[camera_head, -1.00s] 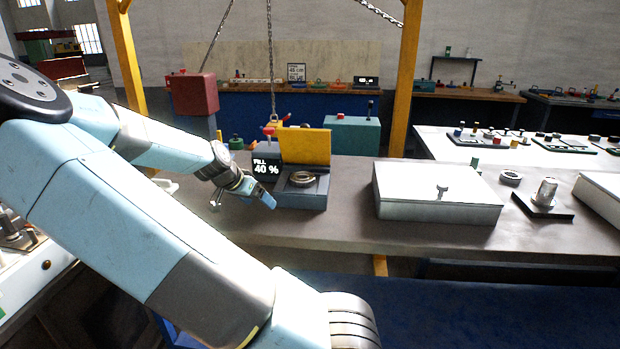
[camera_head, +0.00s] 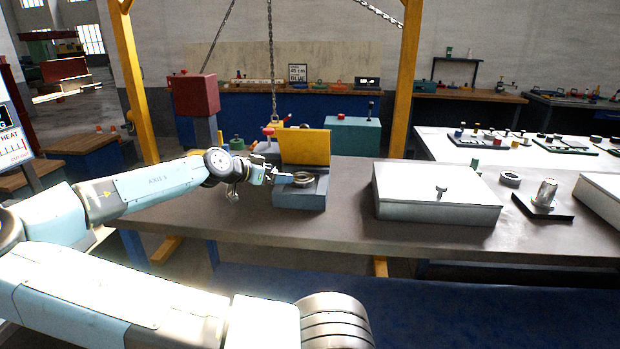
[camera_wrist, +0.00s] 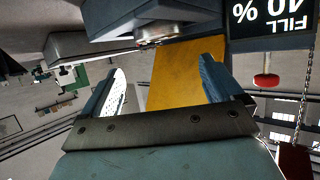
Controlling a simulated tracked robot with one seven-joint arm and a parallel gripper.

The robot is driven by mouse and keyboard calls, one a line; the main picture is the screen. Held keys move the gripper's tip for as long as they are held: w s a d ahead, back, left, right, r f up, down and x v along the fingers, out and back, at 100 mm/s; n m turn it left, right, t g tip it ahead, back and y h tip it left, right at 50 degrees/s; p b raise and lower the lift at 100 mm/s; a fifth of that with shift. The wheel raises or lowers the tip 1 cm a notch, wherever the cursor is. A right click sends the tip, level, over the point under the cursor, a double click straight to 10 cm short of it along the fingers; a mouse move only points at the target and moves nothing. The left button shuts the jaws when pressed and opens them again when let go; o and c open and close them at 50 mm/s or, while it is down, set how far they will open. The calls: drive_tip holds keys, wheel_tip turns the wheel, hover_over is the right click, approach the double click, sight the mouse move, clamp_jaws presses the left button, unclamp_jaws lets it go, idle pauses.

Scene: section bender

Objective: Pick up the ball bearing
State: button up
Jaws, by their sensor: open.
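A metal ring that looks like the ball bearing (camera_head: 305,180) lies on the grey open box (camera_head: 300,200) with a raised yellow lid (camera_head: 305,148). My gripper (camera_head: 283,178) is at the left side of this box, near the ring's height. In the wrist view the picture is upside down. There the open gripper (camera_wrist: 160,82) has nothing between its fingers, with the yellow lid (camera_wrist: 180,75) behind them. The ring (camera_wrist: 160,34) shows beyond the fingertips, apart from them and partly cut off by the box.
A white lidded box (camera_head: 435,195) stands right of the grey box. Another metal ring (camera_head: 510,179) and a metal part on a dark plate (camera_head: 545,195) lie farther right. The fill display (camera_wrist: 270,18) is close by. A chain (camera_head: 271,60) hangs behind. The front of the table is clear.

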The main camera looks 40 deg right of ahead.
sight(300, 177)
drive_tip(key=x, duration=0.6)
drive_tip(key=shift+a, duration=0.1)
drive_tip(key=shift+f+x, duration=0.15)
drive_tip(key=shift+x, duration=1.15)
drive_tip(key=shift+f+x, duration=0.2)
drive_tip(key=shift+x, duration=1.15)
drive_tip(key=shift+a, duration=0.15)
drive_tip(key=shift+w, duration=0.1)
drive_tip(key=c, duration=1.2)
